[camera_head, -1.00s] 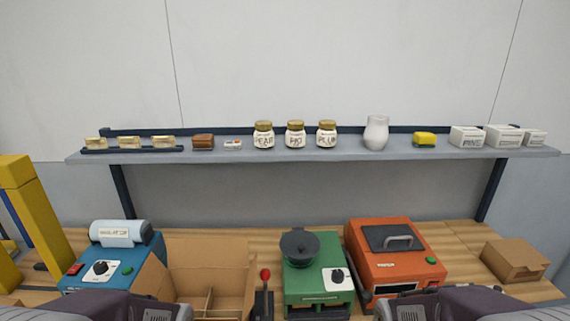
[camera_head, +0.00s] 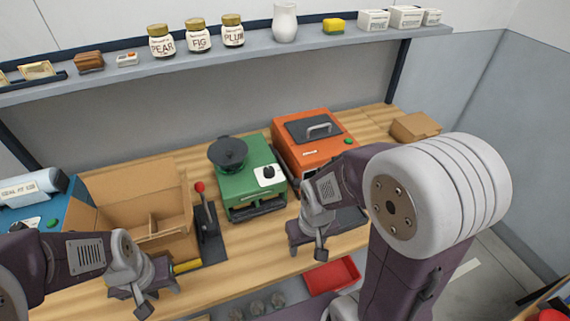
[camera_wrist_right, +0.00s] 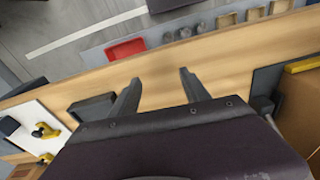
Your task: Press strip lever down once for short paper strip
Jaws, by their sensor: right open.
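The strip lever (camera_head: 207,214) is a black upright handle with a red knob (camera_head: 199,187). It stands on a dark base plate right of the open cardboard box, in the head view. I see no paper strip that I can make out. My right gripper (camera_head: 307,250) is over the front of the bench, right of the lever and apart from it. In the right wrist view its two fingers (camera_wrist_right: 158,85) are spread with nothing between them. My left gripper (camera_head: 143,296) hangs at the front left, left of the lever; its finger opening is unclear.
An open cardboard box (camera_head: 105,205), a green machine (camera_head: 240,193) and an orange machine (camera_head: 305,157) line the bench. A yellow bar (camera_head: 187,267) lies before the lever. A red tray (camera_head: 332,276) sits below the front edge. The shelf (camera_head: 180,67) holds jars.

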